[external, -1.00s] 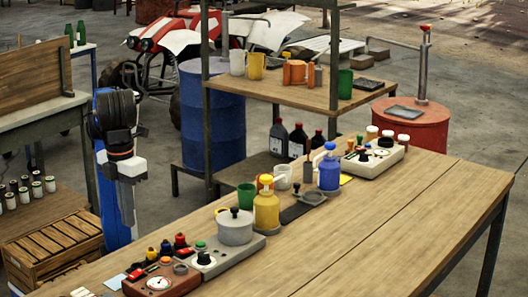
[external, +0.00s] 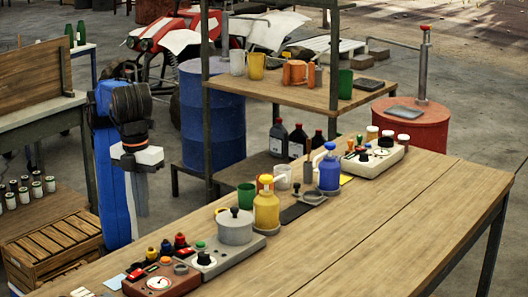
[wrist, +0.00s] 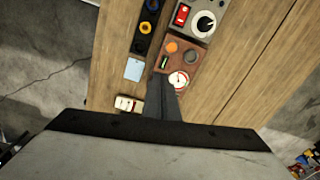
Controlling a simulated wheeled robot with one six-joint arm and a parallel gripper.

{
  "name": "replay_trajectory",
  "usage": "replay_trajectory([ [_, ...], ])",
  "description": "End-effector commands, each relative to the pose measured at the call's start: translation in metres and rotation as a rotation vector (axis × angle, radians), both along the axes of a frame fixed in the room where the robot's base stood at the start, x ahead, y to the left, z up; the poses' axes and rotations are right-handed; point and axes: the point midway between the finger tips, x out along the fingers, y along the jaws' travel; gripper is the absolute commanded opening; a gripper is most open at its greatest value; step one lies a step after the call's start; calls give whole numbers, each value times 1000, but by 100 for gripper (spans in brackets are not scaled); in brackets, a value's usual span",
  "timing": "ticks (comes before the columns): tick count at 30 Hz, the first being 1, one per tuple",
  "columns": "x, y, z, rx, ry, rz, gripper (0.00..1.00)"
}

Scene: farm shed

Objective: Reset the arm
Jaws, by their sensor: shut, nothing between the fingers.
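My arm stands at the left of the external view, with its blue links upright beside the workbench (external: 370,215). My gripper (external: 141,206) hangs down from the dark wrist and white bracket, apart from the bench's left edge. In the wrist view, my gripper (wrist: 163,80) has its dark fingers together with nothing between them. The fingers overlap the bench and the brown control box with a white dial (wrist: 180,65) in the picture; the gap to them cannot be told.
The bench carries control boxes, a grey pot (external: 234,228), a yellow bottle (external: 266,210) and a blue bottle (external: 329,174). A blue drum (external: 210,120) and a shelf (external: 290,91) stand behind. A wooden crate (external: 55,245) sits at lower left. The bench's right side is clear.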

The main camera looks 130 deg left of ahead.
Motion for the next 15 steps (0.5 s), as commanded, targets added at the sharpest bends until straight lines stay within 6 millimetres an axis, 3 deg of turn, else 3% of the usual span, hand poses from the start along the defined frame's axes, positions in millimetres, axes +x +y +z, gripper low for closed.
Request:
replay_trajectory([
  [1, -9, 21, -3, -5, -9, 60, 0],
  [3, -20, 43, -10, -14, -22, 143, 0],
  [15, -101, 156, -72, -65, -90, 605, 0],
])
